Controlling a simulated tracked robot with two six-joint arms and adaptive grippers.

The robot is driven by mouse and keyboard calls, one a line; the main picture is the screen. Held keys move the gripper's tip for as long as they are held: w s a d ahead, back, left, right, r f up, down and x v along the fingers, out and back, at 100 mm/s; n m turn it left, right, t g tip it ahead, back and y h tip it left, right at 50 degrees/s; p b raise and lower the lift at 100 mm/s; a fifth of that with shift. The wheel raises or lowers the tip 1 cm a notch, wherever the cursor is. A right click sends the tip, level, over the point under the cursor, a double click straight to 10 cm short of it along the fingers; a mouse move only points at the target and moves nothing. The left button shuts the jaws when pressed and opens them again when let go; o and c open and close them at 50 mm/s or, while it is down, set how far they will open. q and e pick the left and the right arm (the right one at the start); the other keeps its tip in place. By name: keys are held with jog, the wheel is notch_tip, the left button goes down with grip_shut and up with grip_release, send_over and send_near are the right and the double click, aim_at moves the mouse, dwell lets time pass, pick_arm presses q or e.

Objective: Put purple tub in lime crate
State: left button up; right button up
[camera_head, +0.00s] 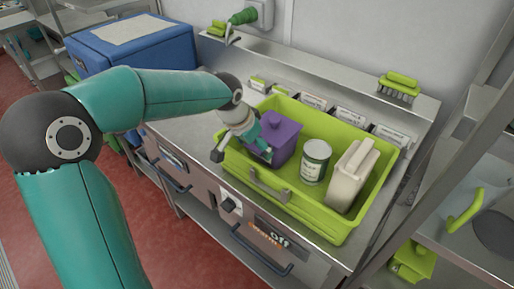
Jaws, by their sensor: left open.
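The purple tub (284,135) is inside the lime crate (334,223), at its left end, and looks upright. The crate stands on the steel counter. My left gripper (245,157) is open at the crate's left end, beside the purple tub. One finger hangs over the crate's near left rim and the other is close to the tub. I cannot tell whether it touches the tub. The tub's lower left part is partly hidden by the gripper. My right gripper is not in view.
A green-white can (315,161) and a beige jug (352,177) also stand in the crate. Labelled bins line the counter's back, below a ledge with a lime brush (398,87). A blue box (133,50) stands at left. A steel rack closes off the right.

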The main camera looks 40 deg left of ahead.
pick_arm(q)
jog(key=v, duration=1.1)
jog(key=shift+d, duration=0.1)
